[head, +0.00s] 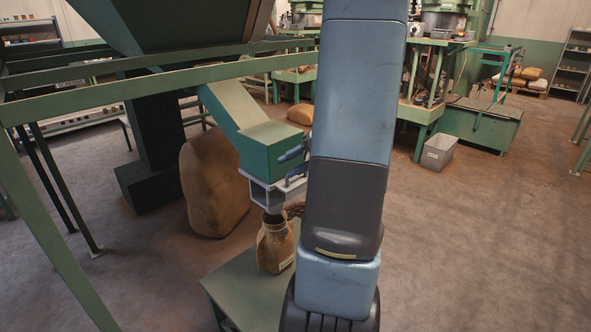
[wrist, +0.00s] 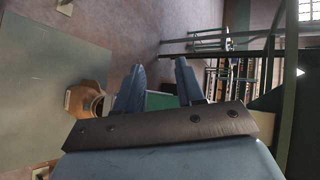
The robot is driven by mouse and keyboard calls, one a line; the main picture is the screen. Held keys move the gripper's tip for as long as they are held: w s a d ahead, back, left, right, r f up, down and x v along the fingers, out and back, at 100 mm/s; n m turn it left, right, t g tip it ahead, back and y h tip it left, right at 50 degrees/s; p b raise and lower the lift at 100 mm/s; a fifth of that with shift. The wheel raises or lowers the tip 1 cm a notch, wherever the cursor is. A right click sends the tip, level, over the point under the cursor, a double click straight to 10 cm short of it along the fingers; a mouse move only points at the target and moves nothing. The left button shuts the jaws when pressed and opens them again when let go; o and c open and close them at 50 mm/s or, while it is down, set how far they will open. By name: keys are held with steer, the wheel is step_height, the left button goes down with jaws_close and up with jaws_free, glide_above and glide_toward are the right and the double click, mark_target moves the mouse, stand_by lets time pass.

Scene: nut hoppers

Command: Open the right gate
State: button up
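The green chute outlet box (head: 268,143) is in the middle of the head view, below a sloping chute. A pale grey gate frame (head: 262,193) sits under it, partly hidden by my arm. My gripper (head: 284,167) is close to the right side of the outlet and frame; its blue fingers point left. In the wrist view, my gripper (wrist: 158,68) has its fingers apart, with no object clearly held between the tips. A green surface (wrist: 162,100) shows behind the fingers. I cannot tell whether they touch the gate, and no gate handle is clearly visible.
An open tan sack (head: 274,247) stands under the outlet on a green table (head: 245,285). A large brown sack (head: 212,185) stands behind. Green frame rails (head: 150,85) cross the left side. A grey bin (head: 438,152) stands back right; the floor at right is clear.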

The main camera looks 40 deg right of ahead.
steer(key=s+d+f+m+t+h, duration=0.1)
steer(key=d+f+m+t, duration=0.2)
steer(key=d, duration=0.5)
steer(key=s+d+f+m+t+h, duration=0.1)
steer(key=s+d+f+m+t, duration=0.1)
steer(key=d+f+t, duration=0.35)
steer(key=shift+g, duration=0.65)
steer(key=x, duration=0.4)
steer(key=r+x, duration=0.1)
steer(key=x, duration=0.3)
steer(key=w+d+x, duration=0.1)
steer(key=x, duration=0.3)
steer(key=shift+w+a+r, duration=0.1)
steer(key=shift+w+r, duration=0.1)
steer(key=shift+r, duration=0.05)
steer(key=shift+c, duration=0.5)
jaws_close()
